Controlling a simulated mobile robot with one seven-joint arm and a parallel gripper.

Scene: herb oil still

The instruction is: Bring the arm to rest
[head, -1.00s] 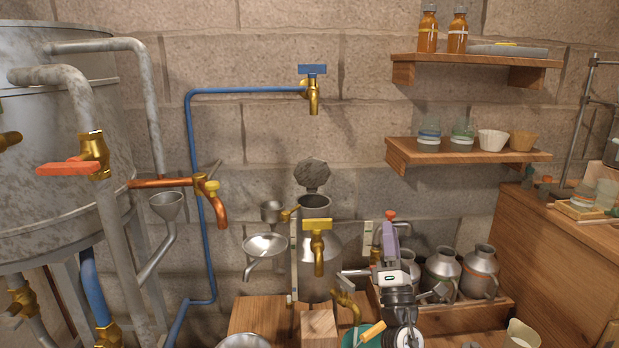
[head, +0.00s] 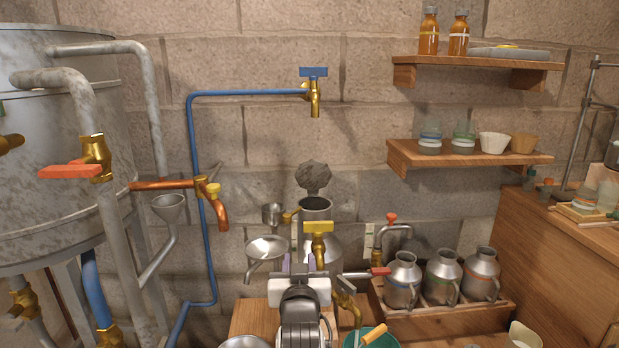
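My gripper (head: 299,264) is low in the middle of the head view, in front of the metal can (head: 316,207) with its round lid standing up behind the mouth. Its two pale purple fingers point away from me and stand apart, with a gap between them. I see nothing held in the gap, though the white gripper body hides part of it. The brass tap with a yellow handle (head: 318,227) is just above and to the right of the fingers. I cannot tell whether they touch anything.
Three metal jugs (head: 442,277) stand in a wooden tray (head: 450,318) to the right. A teal bowl (head: 371,336) with a yellow-handled tool is close at the front. A funnel dish (head: 267,248) and blue pipe (head: 210,250) are to the left. Shelves (head: 470,152) hang upper right.

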